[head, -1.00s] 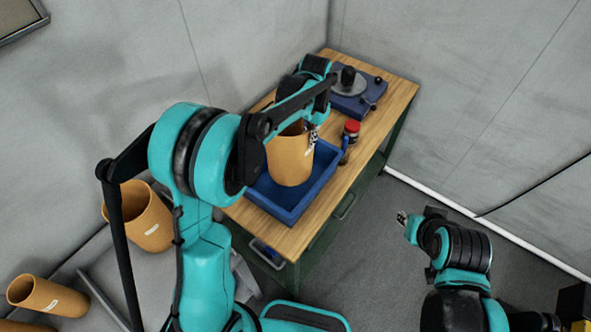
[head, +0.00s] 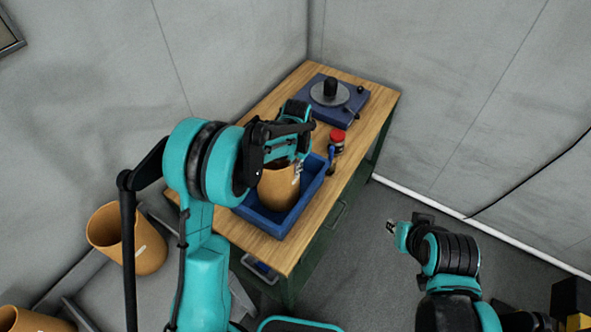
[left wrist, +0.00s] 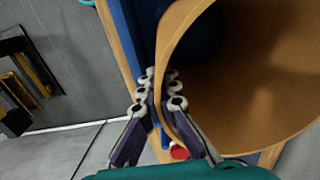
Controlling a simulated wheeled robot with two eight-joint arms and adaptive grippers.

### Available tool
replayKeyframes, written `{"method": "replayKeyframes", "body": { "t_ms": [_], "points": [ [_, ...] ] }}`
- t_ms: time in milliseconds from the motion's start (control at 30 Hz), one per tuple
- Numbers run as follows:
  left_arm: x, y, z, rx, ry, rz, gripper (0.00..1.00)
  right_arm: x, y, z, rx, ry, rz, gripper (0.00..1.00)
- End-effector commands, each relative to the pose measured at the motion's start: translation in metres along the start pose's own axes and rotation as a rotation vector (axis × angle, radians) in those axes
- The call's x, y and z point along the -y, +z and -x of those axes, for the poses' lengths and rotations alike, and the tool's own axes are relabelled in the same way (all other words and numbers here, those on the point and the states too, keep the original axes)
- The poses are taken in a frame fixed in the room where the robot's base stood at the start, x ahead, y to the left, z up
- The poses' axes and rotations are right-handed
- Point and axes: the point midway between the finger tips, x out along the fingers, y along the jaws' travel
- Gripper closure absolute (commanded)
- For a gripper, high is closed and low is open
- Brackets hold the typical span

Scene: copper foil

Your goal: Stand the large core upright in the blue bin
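The large core (head: 279,188), an orange-brown hollow tube, stands about upright inside the blue bin (head: 309,200) on the wooden-topped bench. Its lower end is within the bin walls; I cannot tell whether it touches the floor. My left gripper (head: 297,168) is at the core's upper rim on the right side. In the left wrist view its fingers (left wrist: 161,98) lie one outside and one inside the core wall (left wrist: 240,95), closed on it. My arm hides part of the core's top in the head view. My right gripper (head: 391,227) hangs away from the bench; its fingers are too small to read.
A red-capped jar (head: 337,139) and a blue-handled tool (head: 331,157) are right of the bin. A blue device with a round plate (head: 345,101) is at the bench's back. Two other tubes (head: 131,247) (head: 30,321) lie at left. Bare wood (head: 326,208) shows along the bench's right side.

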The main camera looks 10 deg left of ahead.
Motion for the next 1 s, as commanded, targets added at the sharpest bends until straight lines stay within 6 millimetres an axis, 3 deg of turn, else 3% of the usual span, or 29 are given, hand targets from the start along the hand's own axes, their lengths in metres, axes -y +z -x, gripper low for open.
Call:
{"method": "replayKeyframes", "body": {
  "t_ms": [67,133,167,567,1000],
  "points": [
    [0.000,0.000,-0.003,0.000,0.000,0.000,0.96,0.000,0.002,-0.003,0.000,0.000,0.000,0.74],
    [0.000,0.000,-0.002,0.000,0.000,0.000,0.78,0.000,0.001,-0.002,0.000,0.000,0.000,0.74],
    [0.000,0.000,-0.002,0.000,0.000,0.000,0.74,0.000,0.001,-0.002,0.000,0.000,0.000,0.74],
    [0.000,0.000,0.006,0.000,0.000,0.000,0.74,0.000,-0.001,0.002,0.000,0.000,0.000,0.74],
    [0.000,0.000,0.095,0.000,0.000,0.000,0.74,0.000,-0.005,0.007,0.000,0.000,0.000,0.74]
  ]
}}
